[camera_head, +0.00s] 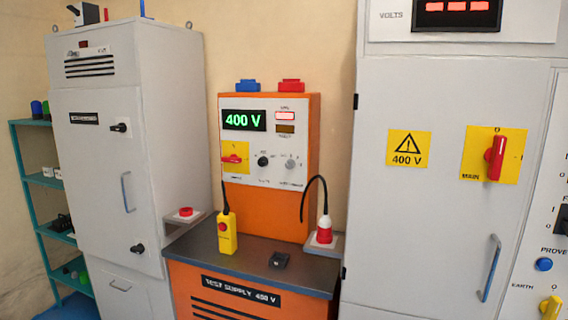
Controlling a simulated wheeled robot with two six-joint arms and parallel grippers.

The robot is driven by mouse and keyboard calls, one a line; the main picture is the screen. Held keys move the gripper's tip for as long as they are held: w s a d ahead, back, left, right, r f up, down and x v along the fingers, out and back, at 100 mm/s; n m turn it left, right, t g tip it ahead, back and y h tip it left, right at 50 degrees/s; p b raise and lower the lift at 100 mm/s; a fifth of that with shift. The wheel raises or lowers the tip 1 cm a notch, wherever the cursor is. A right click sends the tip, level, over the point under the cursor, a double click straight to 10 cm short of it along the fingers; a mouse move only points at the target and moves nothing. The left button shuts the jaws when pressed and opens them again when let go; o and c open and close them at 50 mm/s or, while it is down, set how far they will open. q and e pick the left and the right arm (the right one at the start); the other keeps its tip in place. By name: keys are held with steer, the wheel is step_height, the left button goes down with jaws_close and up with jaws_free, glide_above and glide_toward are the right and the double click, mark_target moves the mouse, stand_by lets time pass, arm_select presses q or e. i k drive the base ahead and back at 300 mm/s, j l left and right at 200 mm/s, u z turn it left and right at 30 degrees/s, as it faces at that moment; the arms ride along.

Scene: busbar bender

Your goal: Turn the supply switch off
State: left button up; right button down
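The orange test supply panel (265,215) stands on a bench in the middle, and its green display (244,120) reads 400 V. A small rotary switch with a red handle on a yellow plate (235,157) is at the panel's lower left. Its handle looks roughly horizontal; its lettering is too small to read. A red lamp (285,115) on the panel looks lit. A larger red handle (495,158) on a yellow plate marked MAIN is on the right grey cabinet and stands about upright. Neither of my grippers is in view.
A yellow tester (227,232), a small black object (279,259) and a red-and-white plug (324,229) with a black cable stand on the bench. A red button box (186,213) is at its left. Grey cabinets (100,180) flank it. Teal shelves (16,150) stand far left.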

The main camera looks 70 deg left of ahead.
mark_target(233, 158)
steer(key=u, duration=2.55)
